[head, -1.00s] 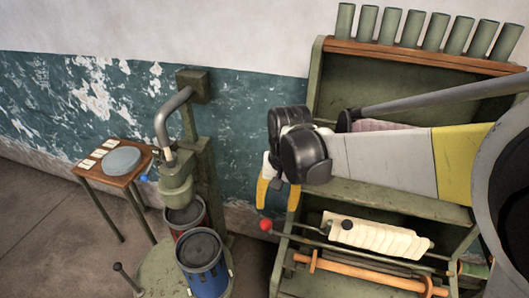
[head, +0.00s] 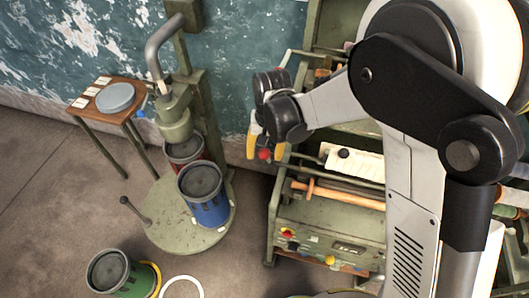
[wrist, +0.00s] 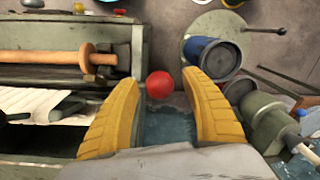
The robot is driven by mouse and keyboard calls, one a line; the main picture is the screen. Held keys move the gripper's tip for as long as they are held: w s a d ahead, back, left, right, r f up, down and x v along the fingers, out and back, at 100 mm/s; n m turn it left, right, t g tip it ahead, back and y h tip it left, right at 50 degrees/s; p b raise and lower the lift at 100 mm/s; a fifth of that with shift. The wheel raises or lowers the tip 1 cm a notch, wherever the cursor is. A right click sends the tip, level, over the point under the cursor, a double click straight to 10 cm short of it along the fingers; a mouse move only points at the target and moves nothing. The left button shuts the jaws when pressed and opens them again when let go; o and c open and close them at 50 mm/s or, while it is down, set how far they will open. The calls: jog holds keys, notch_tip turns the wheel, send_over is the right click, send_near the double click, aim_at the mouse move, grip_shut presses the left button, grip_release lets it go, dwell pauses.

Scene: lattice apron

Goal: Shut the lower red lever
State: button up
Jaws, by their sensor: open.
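The red ball knob of the lever (head: 264,155) is at the left side of the green machine; its rod is mostly hidden by my gripper in the head view. My gripper (head: 267,148) has its yellow fingers open, one on each side of the knob. In the wrist view the red knob (wrist: 160,85) shows between the two fingertips (wrist: 161,80), with a gap visible on both sides. I cannot tell how far along the fingers it sits in depth. No second red lever is clearly seen.
The green machine (head: 315,225) carries a cream roll (head: 357,165) and an orange-brown roller (head: 335,194). A blue can (head: 203,190) and a red can (head: 185,150) stand on a round green base left of it. A small table (head: 130,100) stands farther left.

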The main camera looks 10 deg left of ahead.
jog(key=shift+c, duration=0.2)
grip_shut()
jog(key=shift+s, duration=0.1)
jog(key=shift+s+f+t+b, duration=0.5)
jog(key=shift+s+t+b, duration=0.15)
jog(key=shift+b, duration=0.25)
jog(key=s+f+t+b, duration=0.4)
jog(key=s+f+b, duration=0.2)
jog(key=f+b, duration=0.4)
jog(key=shift+s+a+f+t+b, duration=0.3)
jog(key=shift+s+t+b, duration=0.1)
jog(key=shift+b, duration=1.55)
